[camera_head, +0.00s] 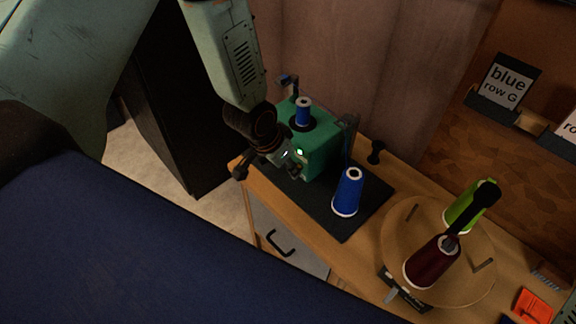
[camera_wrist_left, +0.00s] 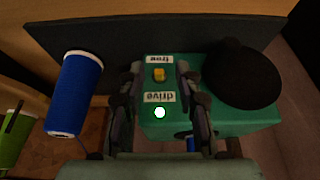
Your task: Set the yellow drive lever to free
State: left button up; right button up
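The green winder box (camera_head: 318,150) stands on a dark mat on the bench. In the left wrist view its face (camera_wrist_left: 210,115) carries an upside-down "free" label (camera_wrist_left: 157,59) and a "drive" label (camera_wrist_left: 160,97). The small yellow lever (camera_wrist_left: 159,74) sits between them, somewhat closer to "free". A bright greenish-white light (camera_wrist_left: 159,113) glows below the "drive" label. My left gripper (camera_head: 292,160) is at the box's front; in the wrist view its fingers (camera_wrist_left: 154,80) are apart on either side of the lever, and contact cannot be told.
A blue thread cone (camera_head: 347,192) stands on the mat (camera_head: 365,215) beside the box. Dark red (camera_head: 428,262) and green (camera_head: 465,207) cones stand on a round wooden disc (camera_head: 395,235) to the right. A black round part (camera_wrist_left: 240,75) lies close beside the fingers.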

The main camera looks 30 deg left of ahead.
pick_arm(q)
jog(key=shift+w+d+f, duration=0.2)
jog(key=shift+d+f, duration=0.05)
jog(key=shift+f, duration=0.1)
jog(key=shift+a, duration=0.1)
jog(key=shift+c, duration=0.3)
jog(key=shift+s, duration=0.1)
jog(key=shift+c, duration=0.8)
grip_shut()
